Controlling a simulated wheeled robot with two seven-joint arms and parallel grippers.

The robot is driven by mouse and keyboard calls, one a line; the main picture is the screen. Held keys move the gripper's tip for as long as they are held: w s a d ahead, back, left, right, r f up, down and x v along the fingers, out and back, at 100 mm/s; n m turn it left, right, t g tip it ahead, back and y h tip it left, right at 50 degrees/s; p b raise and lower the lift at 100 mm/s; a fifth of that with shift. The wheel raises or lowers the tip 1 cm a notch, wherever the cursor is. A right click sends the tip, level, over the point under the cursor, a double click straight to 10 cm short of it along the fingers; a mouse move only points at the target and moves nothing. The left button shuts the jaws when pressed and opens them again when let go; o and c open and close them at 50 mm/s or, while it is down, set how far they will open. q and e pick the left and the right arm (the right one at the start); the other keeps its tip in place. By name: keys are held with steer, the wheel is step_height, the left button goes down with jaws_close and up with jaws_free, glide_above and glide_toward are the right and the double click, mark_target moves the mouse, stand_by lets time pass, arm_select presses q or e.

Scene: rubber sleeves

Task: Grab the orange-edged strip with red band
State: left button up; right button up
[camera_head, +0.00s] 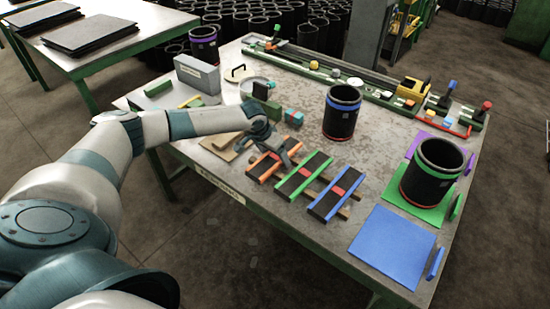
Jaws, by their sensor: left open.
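The orange-edged strip (263,169) lies on the table near its front edge, leftmost of three dark strips. It has a dark middle and orange edges; its red band is mostly hidden by my gripper. My left gripper (284,157) reaches in from the left, with its open fingers over the middle and far part of this strip. I cannot tell whether the fingers touch it.
A green-edged strip (293,183) and a blue-edged strip (326,205), each with a red band, lie close to the right. A black sleeve with a blue ring (342,115) stands behind. A blue mat (392,246) and a sleeve on a green mat (431,172) are at right.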

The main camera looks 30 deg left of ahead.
mark_target(276, 159)
arm_select(q)
steer(key=c, duration=1.2)
steer(key=shift+r, duration=0.1)
steer(key=shift+r+b, duration=0.3)
steer(key=shift+r, duration=0.2)
steer(key=r, duration=0.1)
steer(key=d+r+b, duration=0.1)
steer(key=r, duration=0.1)
steer(key=shift+r, duration=0.1)
steer(key=s+d+r+b, duration=0.1)
steer(key=d+r, duration=0.1)
steer(key=d, duration=0.1)
steer(key=s+d+r+b, duration=0.1)
steer(key=d+r, duration=0.1)
steer(key=d, duration=0.1)
steer(key=s+d+r+b, duration=0.1)
steer(key=d+r, duration=0.1)
steer(key=d, duration=0.2)
steer(key=shift+s+r, duration=0.3)
steer(key=shift+r, duration=0.05)
